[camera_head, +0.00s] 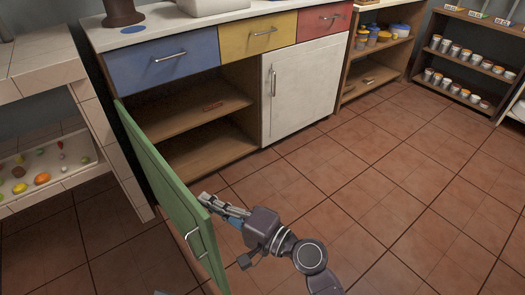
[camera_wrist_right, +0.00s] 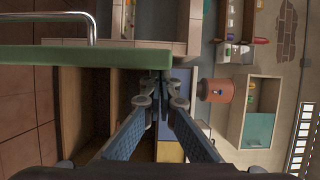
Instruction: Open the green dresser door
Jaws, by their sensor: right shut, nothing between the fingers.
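The green dresser door (camera_head: 165,185) stands swung wide open on the left side of the dresser, with its metal handle (camera_head: 195,243) on the outer face. Behind it the dresser's compartment (camera_head: 205,120) is exposed, with a shelf inside. My right gripper (camera_head: 205,200) is shut and empty at the inner side of the door, close to its free edge; I cannot tell whether it touches. In the right wrist view the green door (camera_wrist_right: 85,57) runs beside the closed fingers (camera_wrist_right: 160,88), and the handle (camera_wrist_right: 90,25) is on its far side. My left gripper is not in view.
The dresser has blue (camera_head: 163,60), yellow (camera_head: 258,35) and red (camera_head: 323,22) drawers and a closed white door (camera_head: 300,88). A tiled counter (camera_head: 40,80) with a tray of small food items stands close at the left. The tiled floor (camera_head: 390,170) at the right is clear.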

